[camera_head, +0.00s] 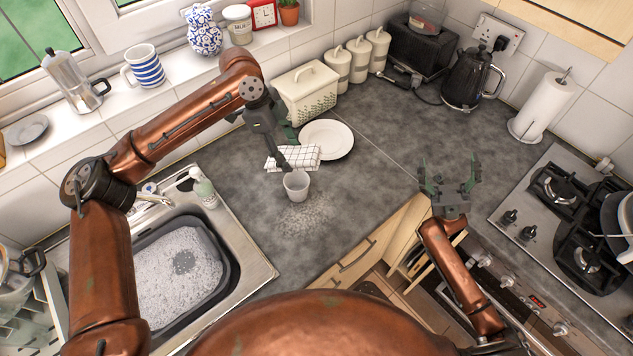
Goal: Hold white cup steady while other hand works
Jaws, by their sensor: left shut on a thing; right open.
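The white cup (296,187) stands upright, or nearly so, over the grey worktop, right of the sink; I cannot tell whether its base touches the surface. My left gripper (284,163) reaches down from above and is shut on the cup at its far rim. The gripper hides a small part of that rim. My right gripper (450,180) is open and empty, fingers spread, above the worktop's front edge near the hob. It is well apart from the cup.
A checked cloth (294,158) and white plate (327,140) lie just behind the cup. A foamy basin (180,272) sits in the sink at left. The hob (540,225) is at right. A pale speckled patch (303,219) marks the worktop before the cup.

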